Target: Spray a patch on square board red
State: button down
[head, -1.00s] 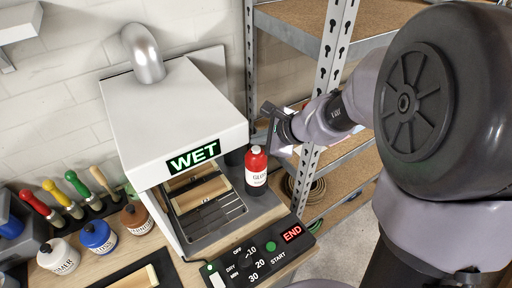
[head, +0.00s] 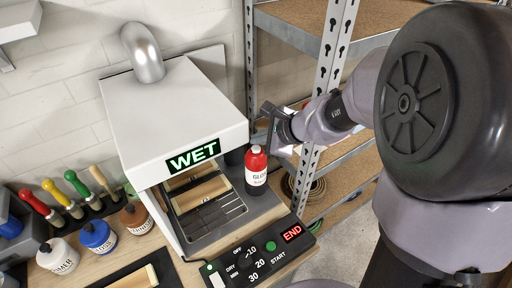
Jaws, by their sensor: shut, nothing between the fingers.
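A red bottle or can (head: 256,172) with a white cap and a partly readable label stands upright just right of the white booth (head: 170,105). My gripper (head: 270,124) is above and right of the red bottle, apart from it, shut and empty. A pale wooden board (head: 200,193) lies inside the booth on a slotted rack; the booth's roof hides part of it, so I cannot tell its full shape. No red patch shows on its visible part. Another pale wooden piece (head: 136,277) lies on a dark mat at the bottom edge, cut off by the frame.
The booth's sign (head: 194,157) reads WET. A control panel (head: 258,258) in front shows END, with a dial and green START button. Several bottles (head: 98,236) and colored-handled tools (head: 62,198) stand at left. A metal shelf (head: 330,60) rises behind my arm.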

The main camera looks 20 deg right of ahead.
aim_at(259, 150)
jog(key=shift+f+b, duration=0.3)
jog(key=shift+f, duration=0.1)
jog(key=shift+f+b, duration=0.4)
jog(key=shift+b, duration=0.05)
dwell(0.3)
jog(key=shift+r, duration=0.1)
jog(key=shift+r+p, duration=0.7)
jog(key=shift+r, duration=0.1)
notch_tip(259, 150, up, 6)
jog(key=p, duration=0.5)
